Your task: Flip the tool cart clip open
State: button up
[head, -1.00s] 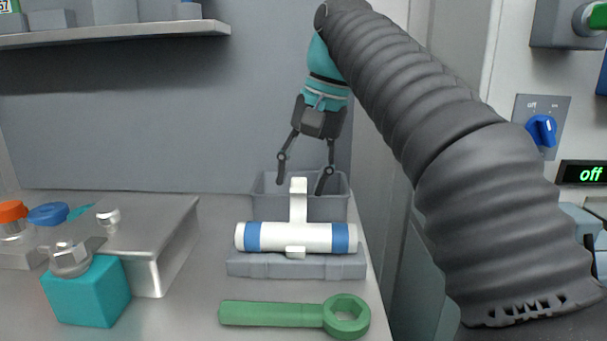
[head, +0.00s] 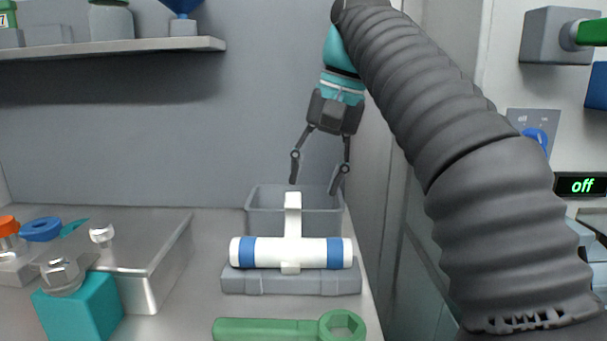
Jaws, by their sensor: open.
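The clip (head: 293,215) is a white upright strap with a small hooked top. It stands up from the middle of a white cylinder with blue bands (head: 315,253), and its lower end shows at the cylinder's front. The cylinder lies on a grey base (head: 290,281) on the bench. My gripper (head: 315,185) is open and empty, pointing down above and a little right of the clip's top. Its fingers are apart from the clip and appear to be over the grey bin.
A grey open bin (head: 330,208) stands behind the cylinder. A green ring wrench (head: 270,329) lies in front. At left are a teal block with a nut (head: 78,308) and a metal box (head: 160,262). A shelf (head: 120,47) runs above.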

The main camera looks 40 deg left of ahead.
jog(key=w+d, duration=0.3)
jog(key=d, duration=0.6)
jog(key=shift+w, duration=0.35)
